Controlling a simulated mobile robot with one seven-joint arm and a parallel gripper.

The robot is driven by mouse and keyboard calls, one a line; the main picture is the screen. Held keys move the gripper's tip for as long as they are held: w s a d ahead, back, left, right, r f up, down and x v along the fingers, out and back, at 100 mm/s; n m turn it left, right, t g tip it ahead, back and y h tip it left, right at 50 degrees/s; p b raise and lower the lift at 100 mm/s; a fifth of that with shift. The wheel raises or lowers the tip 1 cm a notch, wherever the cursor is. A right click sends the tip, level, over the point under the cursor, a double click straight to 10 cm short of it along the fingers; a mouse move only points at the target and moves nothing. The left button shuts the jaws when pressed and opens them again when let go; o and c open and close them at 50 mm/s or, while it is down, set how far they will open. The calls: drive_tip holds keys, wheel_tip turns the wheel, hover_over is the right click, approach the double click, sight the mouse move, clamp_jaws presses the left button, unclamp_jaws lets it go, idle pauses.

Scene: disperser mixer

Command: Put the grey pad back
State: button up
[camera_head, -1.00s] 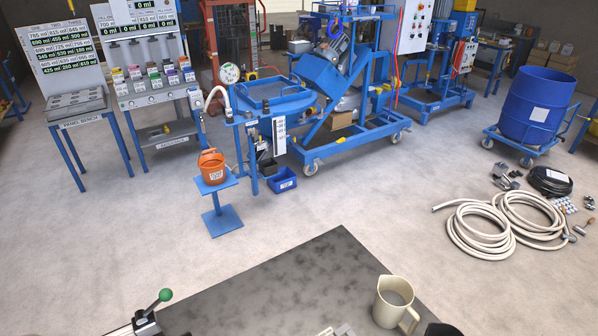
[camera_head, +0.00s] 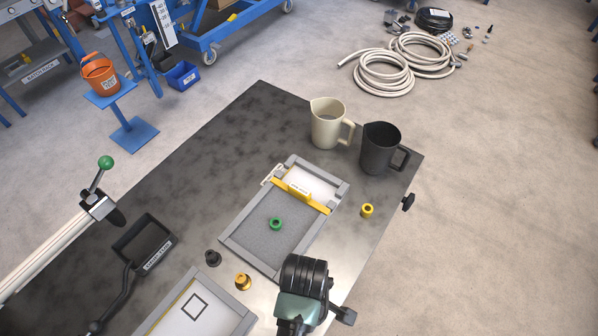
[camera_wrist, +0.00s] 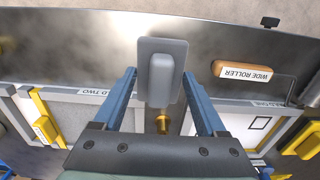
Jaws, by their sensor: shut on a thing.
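In the wrist view the grey pad (camera_wrist: 160,58) is a flat rounded plate with a raised grip. It sits between the fingertips of my gripper (camera_wrist: 160,76), which is shut on it. The dark metal bench top shows beyond it; I cannot tell whether the pad touches the bench. In the head view my wrist (camera_head: 303,285) is over the front of the bench (camera_head: 255,110); the fingers and the pad are hidden there.
A grey frame (camera_head: 240,246) with a yellow bar (camera_head: 298,195) and green ring (camera_head: 276,223) lies mid-bench. A cream jug (camera_head: 327,125) and black jug (camera_head: 377,150) stand behind. A wide roller (camera_wrist: 246,72) shows in the wrist view. The bench's back left is clear.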

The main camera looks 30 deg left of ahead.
wheel_tip(320, 180, down, 2)
drive_tip(key=shift+w+f, duration=0.1)
drive_tip(key=shift+f, duration=2.05)
drive_tip(key=shift+f, duration=0.1)
